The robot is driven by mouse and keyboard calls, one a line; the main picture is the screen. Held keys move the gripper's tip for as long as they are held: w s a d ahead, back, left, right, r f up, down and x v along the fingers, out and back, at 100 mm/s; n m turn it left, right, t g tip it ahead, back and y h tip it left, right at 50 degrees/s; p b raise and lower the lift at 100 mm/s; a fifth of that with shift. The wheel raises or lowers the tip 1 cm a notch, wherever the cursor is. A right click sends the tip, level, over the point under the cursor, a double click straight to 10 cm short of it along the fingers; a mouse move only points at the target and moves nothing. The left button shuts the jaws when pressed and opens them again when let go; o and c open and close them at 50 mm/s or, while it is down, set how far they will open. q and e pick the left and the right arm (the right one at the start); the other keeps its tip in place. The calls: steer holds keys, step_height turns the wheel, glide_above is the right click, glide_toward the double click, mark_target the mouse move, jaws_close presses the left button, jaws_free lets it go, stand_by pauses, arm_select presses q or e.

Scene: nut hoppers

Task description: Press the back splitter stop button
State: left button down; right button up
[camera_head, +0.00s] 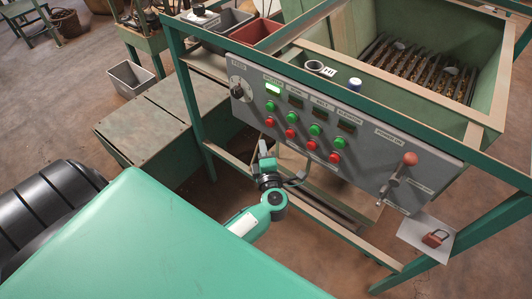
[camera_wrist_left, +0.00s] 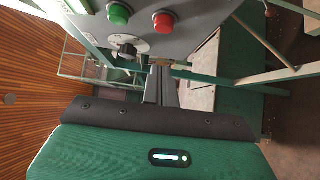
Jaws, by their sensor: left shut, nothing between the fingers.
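The grey control panel (camera_head: 330,125) carries a row of green buttons above a row of red buttons. The leftmost red button (camera_head: 270,121) sits under the leftmost green button (camera_head: 270,106) and a lit green display (camera_head: 272,89); its label is too small to read surely. My left gripper (camera_head: 263,147) is shut and empty, in front of the panel below the leftmost red button. In the left wrist view the shut fingers (camera_wrist_left: 161,63) point at the panel just beneath a red button (camera_wrist_left: 164,21), with a green button (camera_wrist_left: 118,13) beside it. Contact is not visible.
A rotary dial (camera_head: 239,90) is at the panel's left end and a red-knobbed lever (camera_head: 409,160) at its right. A green frame (camera_head: 190,105) surrounds the panel. A red padlock (camera_head: 435,238) lies on a sheet at the lower right. A hopper (camera_head: 340,40) stands behind.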

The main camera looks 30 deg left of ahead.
mark_target(267, 124)
arm_select(q)
steer(key=w+a+p, duration=0.1)
steer(key=w+a, duration=0.1)
steer(key=w, duration=0.4)
steer(key=shift+w+p, duration=0.25)
steer(key=shift+p, duration=0.1)
steer(key=shift+a, duration=0.1)
steer(key=shift+w, duration=0.1)
